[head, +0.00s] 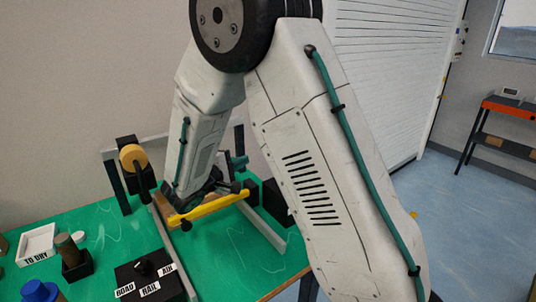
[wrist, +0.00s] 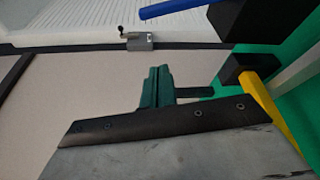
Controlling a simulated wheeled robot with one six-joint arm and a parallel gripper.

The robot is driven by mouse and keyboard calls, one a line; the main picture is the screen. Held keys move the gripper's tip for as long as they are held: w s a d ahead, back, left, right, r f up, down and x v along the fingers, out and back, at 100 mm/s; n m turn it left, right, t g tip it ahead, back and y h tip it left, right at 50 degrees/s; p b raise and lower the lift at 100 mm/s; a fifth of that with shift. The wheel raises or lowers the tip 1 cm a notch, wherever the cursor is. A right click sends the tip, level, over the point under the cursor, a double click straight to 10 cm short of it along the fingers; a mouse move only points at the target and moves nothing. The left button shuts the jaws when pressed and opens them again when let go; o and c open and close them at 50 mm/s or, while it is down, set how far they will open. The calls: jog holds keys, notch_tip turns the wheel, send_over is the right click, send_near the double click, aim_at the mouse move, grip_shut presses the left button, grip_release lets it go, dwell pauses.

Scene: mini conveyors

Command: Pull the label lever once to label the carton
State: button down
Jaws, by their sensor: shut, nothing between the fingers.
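In the head view my forearm hangs down over the green table, with my gripper (head: 238,163) partly hidden behind it. In the wrist view my gripper (wrist: 157,86) shows its dark green fingers together, with nothing between them. A tan roll (head: 132,156) on a black bracket stands left of my forearm, perhaps the label unit. A yellow bar (head: 210,206) with black ends lies across the grey rails below my wrist; it also shows in the wrist view (wrist: 270,108). A blue bar (wrist: 178,8) is at the wrist view's top, apart from the fingers. I cannot make out the label lever or carton for certain.
A black box (head: 128,275) with ROAD, RAIL and AIR labels is at the front. A white TO DRY tray (head: 37,246), a brown cylinder (head: 66,247) in a black holder and a blue object (head: 40,291) are at left. Green table is bare between them.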

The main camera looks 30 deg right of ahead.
jog(key=shift+d, duration=0.15)
jog(key=d, duration=0.9)
jog(key=shift+s, duration=0.2)
jog(key=shift+r, duration=0.15)
